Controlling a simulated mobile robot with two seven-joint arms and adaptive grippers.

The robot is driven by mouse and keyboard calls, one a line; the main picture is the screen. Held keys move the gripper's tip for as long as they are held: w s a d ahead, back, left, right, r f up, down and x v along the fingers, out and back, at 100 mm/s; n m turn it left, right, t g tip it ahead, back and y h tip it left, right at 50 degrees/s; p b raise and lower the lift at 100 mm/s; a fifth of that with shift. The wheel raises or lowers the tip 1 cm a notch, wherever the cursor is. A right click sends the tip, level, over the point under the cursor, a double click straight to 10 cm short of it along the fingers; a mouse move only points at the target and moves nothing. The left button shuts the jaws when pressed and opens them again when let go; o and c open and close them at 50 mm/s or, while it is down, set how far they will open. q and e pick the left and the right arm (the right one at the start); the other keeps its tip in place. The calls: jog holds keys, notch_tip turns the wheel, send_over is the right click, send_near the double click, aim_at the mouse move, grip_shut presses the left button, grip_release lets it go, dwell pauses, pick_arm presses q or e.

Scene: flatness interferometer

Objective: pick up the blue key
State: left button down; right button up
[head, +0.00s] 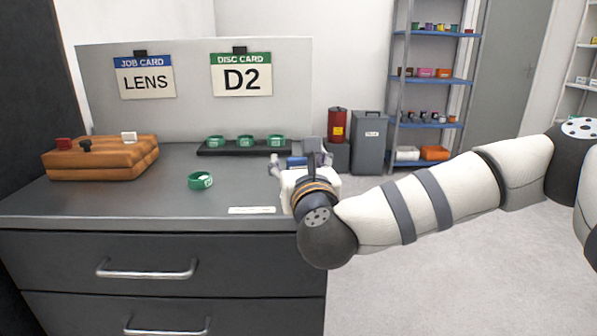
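A small blue piece, which looks like the blue key (296,161), is at the right end of the bench top, partly hidden behind my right gripper. My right gripper (296,163) reaches over this end of the bench with its fingers spread, one on each side of the blue piece. A gap shows between the left finger and the blue piece; contact on the right side cannot be made out. My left gripper is not in view.
A wooden block (100,160) with red, black and white keys stands at the left. A green ring (200,181) lies mid-bench. A black tray (244,150) with green rings is at the back, before a panel with LENS and D2 cards. The middle bench top is mostly clear.

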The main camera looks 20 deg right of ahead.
jog(key=c, duration=1.4)
jog(key=shift+o, duration=0.2)
